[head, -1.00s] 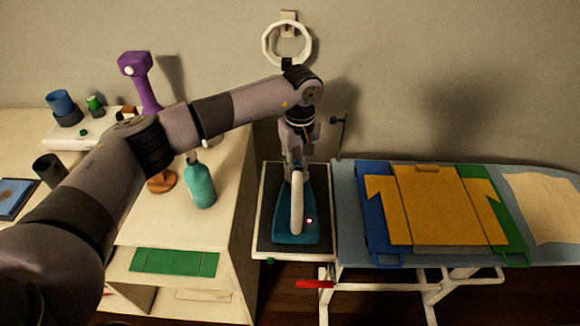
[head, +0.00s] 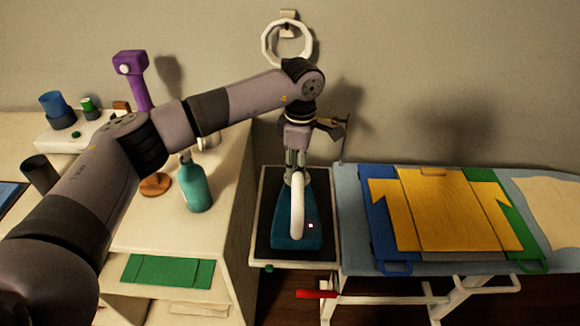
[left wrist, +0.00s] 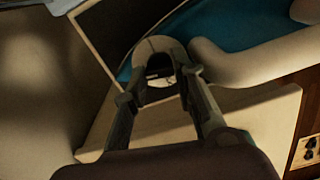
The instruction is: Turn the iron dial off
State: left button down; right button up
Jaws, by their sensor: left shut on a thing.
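The teal iron (head: 282,228) with a white looped handle (head: 298,212) rests on a dark pad on the stand, a small red-and-white light on its right side. My left gripper (head: 296,174) points down at the iron's back end, behind the handle. In the left wrist view, its fingers (left wrist: 163,86) are closed in on a grey round part at the iron's rear (left wrist: 158,47), which appears to be the dial. The fingers partly hide it, and I cannot read its setting. The iron's teal body (left wrist: 238,38) also shows there. My right gripper is not in view.
The ironing board (head: 348,225) stands at right with a yellow shirt (head: 440,210) on a blue-green folding board. A teal bottle (head: 195,190) stands on the cabinet at left, below my arm. A white ring (head: 265,45) hangs on the wall behind.

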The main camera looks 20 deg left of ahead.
pick_arm(q)
jog(key=n+b, duration=0.1)
jog(key=n, duration=0.3)
jog(key=shift+f+n, duration=0.1)
jog(key=shift+n, duration=0.3)
jog(key=n+b, duration=0.1)
jog(key=n, duration=1.3)
jog(key=shift+b, duration=0.35)
jog(key=n, duration=1.5)
jog(key=shift+p, duration=0.4)
jog(key=n, duration=0.4)
jog(key=shift+p, duration=0.3)
jog(key=shift+n, duration=0.3)
